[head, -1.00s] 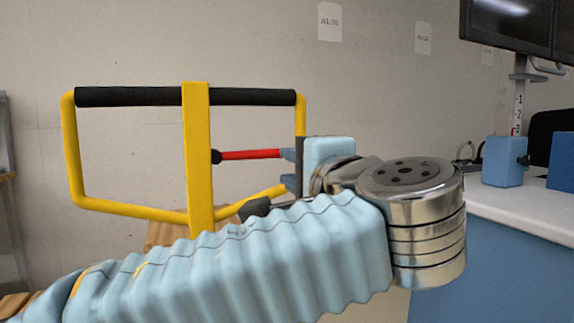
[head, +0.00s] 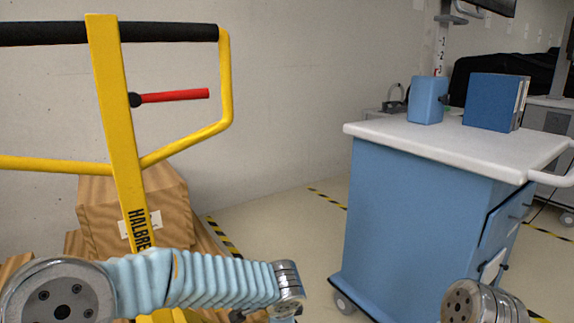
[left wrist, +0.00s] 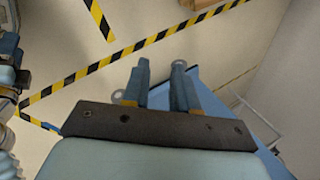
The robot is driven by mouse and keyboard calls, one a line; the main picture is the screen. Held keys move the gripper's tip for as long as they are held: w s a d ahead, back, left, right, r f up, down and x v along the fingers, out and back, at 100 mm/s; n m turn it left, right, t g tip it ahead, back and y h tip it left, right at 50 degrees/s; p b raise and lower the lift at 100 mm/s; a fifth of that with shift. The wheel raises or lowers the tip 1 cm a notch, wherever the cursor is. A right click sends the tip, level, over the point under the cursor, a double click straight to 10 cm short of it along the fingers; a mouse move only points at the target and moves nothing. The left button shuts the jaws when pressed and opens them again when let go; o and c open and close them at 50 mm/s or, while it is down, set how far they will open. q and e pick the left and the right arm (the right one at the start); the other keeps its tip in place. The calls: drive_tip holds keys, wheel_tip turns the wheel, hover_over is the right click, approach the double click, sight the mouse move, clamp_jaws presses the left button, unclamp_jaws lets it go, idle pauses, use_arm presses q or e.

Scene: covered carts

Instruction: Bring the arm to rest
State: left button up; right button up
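My left arm (head: 200,278), in a ribbed light-blue sleeve, crosses the bottom left of the head view, low in front of the yellow handle. Its wrist end is near the bottom edge, and the fingers are not visible there. In the left wrist view my left gripper (left wrist: 161,66) is open and empty, its two fingers apart with floor showing between them. A metal joint of my right arm (head: 484,302) shows at the bottom right of the head view. The right gripper is out of view.
A yellow frame handle (head: 115,120) with a red lever (head: 175,96) stands at the left, with cardboard boxes (head: 165,205) behind. A blue cart (head: 415,225) with a white top stands at the right. Floor between them is clear, with striped tape (left wrist: 70,78).

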use_arm(q)
drive_tip(key=s+a+f+n+g+h, duration=0.1)
drive_tip(key=s+a+f+n, duration=0.2)
drive_tip(key=s+f+n, duration=0.3)
drive_tip(key=s+a+f+n+g+h, duration=0.2)
drive_tip(key=s+f+n, duration=0.4)
drive_tip(key=f, duration=0.8)
drive_tip(key=s+a+f+n+g+h, duration=0.1)
drive_tip(key=s+a+f+n, duration=0.2)
drive_tip(key=s+f+n, duration=0.3)
drive_tip(key=s+f, duration=0.3)
drive_tip(key=shift+s+a+f+g+h, duration=0.3)
drive_tip(key=shift+a+f+h, duration=0.1)
